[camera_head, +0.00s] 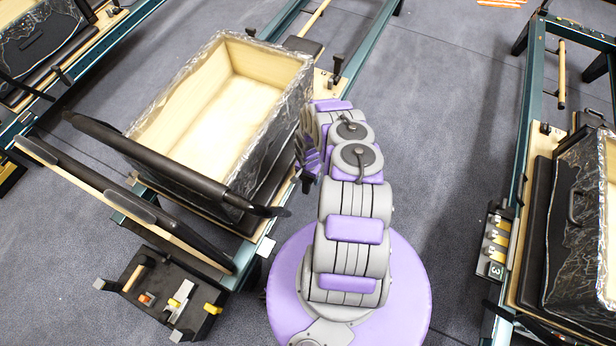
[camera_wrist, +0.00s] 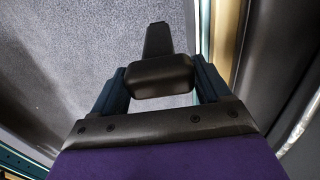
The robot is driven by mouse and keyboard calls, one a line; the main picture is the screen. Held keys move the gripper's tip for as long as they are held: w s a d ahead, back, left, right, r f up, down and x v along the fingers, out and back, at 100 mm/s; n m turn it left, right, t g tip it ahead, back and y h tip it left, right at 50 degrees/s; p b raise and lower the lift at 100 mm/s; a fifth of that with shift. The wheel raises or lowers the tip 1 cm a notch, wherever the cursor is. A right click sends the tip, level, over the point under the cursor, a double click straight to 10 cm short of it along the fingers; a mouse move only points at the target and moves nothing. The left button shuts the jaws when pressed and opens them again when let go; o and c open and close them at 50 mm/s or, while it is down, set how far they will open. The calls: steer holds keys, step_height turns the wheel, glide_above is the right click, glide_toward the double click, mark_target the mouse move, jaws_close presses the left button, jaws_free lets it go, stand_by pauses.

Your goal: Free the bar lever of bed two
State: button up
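The middle bed carries a large open box (camera_head: 215,110) with a pale inside and a dark, shiny outside. My gripper (camera_head: 306,165) is beside the box's right side, mostly hidden by my arm. In the wrist view a black block with a tapering stem (camera_wrist: 160,75) lies between the two dark fingers of my gripper (camera_wrist: 161,85). It may be the lever, but its link to the bar is hidden. I cannot tell whether the fingers press on it.
A panel with a wooden peg and yellow and grey parts (camera_head: 165,295) stands at the middle bed's near end. A bed marked 3 (camera_head: 497,270) stands at right, and another bed (camera_head: 40,60) at upper left. Bare carpet (camera_head: 440,130) lies between the middle and right beds.

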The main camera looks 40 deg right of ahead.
steer(key=shift+a+r, duration=0.15)
steer(key=shift+a, duration=0.25)
steer(key=c, duration=0.5)
steer(key=shift+d, duration=0.1)
steer(key=c, duration=0.7)
steer(key=shift+o, duration=0.2)
